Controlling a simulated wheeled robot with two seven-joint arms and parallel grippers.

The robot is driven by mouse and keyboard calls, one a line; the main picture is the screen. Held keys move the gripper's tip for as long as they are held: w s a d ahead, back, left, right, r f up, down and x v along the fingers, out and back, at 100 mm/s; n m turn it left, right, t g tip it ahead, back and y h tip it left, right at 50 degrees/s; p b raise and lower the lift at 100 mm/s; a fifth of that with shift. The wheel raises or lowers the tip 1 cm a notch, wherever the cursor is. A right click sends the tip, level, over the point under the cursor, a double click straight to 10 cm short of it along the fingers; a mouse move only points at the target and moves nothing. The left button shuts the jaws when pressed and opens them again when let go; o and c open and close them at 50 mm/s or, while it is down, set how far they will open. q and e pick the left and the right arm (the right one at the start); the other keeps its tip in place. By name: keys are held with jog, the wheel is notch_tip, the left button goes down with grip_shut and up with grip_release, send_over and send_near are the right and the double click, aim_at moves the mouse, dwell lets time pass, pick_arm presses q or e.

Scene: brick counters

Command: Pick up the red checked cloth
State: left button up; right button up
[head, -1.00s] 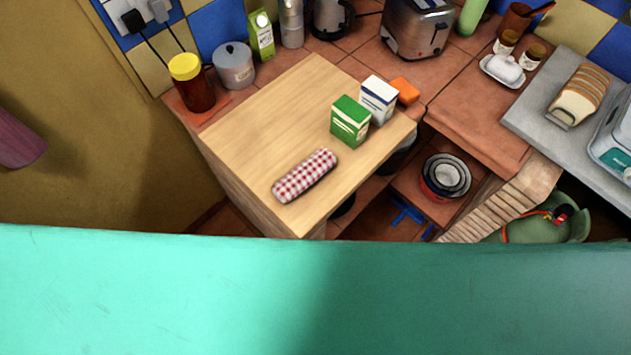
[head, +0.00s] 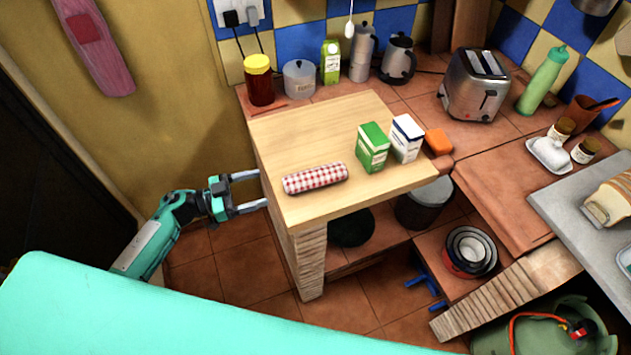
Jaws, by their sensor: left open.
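The red checked cloth (head: 315,178) is a rolled red and white bundle. It lies near the front left edge of the light wooden counter top (head: 310,128). My left gripper (head: 262,190) is open and empty, with its two fingers spread apart and pointing right. It is left of the counter, with its fingertips by the counter's left side and apart from the cloth. My right gripper is not in the picture.
A green box (head: 372,148) and a white box (head: 406,138) stand right of the cloth, with an orange block (head: 438,142) beside them. A jar with a yellow lid (head: 259,80) stands behind. The wood behind the cloth is clear.

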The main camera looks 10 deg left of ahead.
aim_at(284, 182)
pick_arm(q)
jog(key=x, duration=0.4)
jog(key=shift+d, duration=0.25)
jog(key=shift+w+d+b, duration=0.25)
jog(key=shift+d+b, duration=0.15)
jog(key=shift+b, duration=0.05)
jog(key=b+x, duration=0.1)
jog(key=x, duration=0.4)
jog(key=shift+b, duration=0.4)
jog(key=shift+s+a, duration=0.1)
jog(key=shift+c, duration=1.3)
jog(key=c, duration=0.8)
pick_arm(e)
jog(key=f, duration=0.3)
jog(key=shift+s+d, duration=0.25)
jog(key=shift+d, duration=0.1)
